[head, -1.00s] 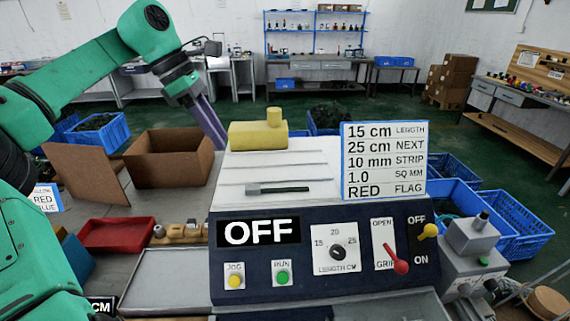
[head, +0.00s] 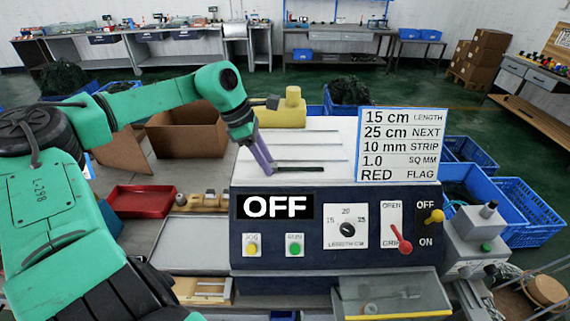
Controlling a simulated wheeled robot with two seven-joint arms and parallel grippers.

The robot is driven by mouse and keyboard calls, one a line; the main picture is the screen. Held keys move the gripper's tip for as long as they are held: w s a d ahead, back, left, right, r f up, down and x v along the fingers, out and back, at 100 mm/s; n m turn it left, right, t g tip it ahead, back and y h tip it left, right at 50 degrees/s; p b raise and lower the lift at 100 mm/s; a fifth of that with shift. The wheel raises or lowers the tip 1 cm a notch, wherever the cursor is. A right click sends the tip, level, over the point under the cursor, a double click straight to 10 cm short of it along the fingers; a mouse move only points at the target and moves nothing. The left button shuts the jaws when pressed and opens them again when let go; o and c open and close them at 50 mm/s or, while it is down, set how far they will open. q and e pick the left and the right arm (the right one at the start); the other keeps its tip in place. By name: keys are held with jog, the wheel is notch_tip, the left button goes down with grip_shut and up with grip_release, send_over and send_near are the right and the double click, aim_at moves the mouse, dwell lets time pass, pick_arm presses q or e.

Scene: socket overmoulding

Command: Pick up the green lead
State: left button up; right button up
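I cannot make out a green lead in the head view. My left gripper (head: 268,172), with slim purple fingers, points down over the white top of the machine (head: 320,150). Its tips are by the left end of a dark bar (head: 298,169) on that top. I cannot tell whether they touch it, or whether the fingers are open or shut. The machine's display (head: 275,207) reads OFF. My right gripper is not in view.
A clear-covered tray (head: 392,298) sits at the machine's front. A red tray (head: 140,200), wooden holders (head: 203,200) and an open cardboard box (head: 185,132) stand to the left. A sign board (head: 400,145) and yellow block (head: 290,110) stand on the machine.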

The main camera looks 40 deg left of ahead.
pick_arm(q)
jog(key=shift+w, duration=0.1)
grip_shut()
